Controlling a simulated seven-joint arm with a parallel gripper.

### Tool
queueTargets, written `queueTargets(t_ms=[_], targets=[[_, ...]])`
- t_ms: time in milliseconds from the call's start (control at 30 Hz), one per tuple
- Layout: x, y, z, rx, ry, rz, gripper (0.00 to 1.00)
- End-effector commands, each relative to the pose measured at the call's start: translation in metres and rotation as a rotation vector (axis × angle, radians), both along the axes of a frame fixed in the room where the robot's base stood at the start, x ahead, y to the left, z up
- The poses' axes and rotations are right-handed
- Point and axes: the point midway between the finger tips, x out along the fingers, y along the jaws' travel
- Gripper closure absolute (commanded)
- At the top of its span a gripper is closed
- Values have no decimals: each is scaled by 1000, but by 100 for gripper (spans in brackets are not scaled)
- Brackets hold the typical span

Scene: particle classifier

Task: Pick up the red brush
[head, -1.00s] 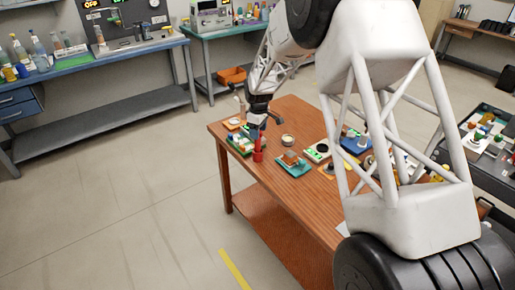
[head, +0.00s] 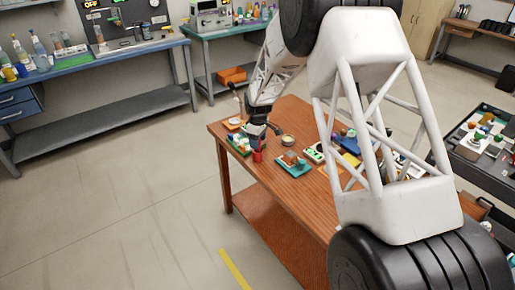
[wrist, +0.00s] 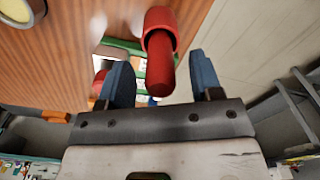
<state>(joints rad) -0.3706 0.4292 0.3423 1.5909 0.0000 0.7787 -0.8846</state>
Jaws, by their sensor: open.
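The red brush (wrist: 160,72) shows in the wrist view as a dark red rod sticking out of a red cup (wrist: 160,22). The cup also shows in the head view (head: 257,156), standing near the wooden table's left edge. My gripper (wrist: 163,78) is open, with its two blue fingers apart on either side of the brush handle and no visible contact. In the head view my gripper (head: 258,138) is right above the cup and hides most of the brush.
The wooden table (head: 290,210) also holds a teal tray (head: 292,168), a green tray (head: 238,148) beside the cup, and a small round dish (head: 287,140). More items stand to the right, partly behind my arm. The floor left of the table is clear.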

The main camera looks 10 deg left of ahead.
Motion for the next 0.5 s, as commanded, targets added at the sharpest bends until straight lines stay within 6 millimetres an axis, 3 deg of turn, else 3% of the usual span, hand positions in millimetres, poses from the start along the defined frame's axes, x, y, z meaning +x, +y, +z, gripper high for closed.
queueTargets(t_ms=[200,500], targets=[[0,0,-22,0,1,0,41],[0,0,-27,0,0,0,41]])
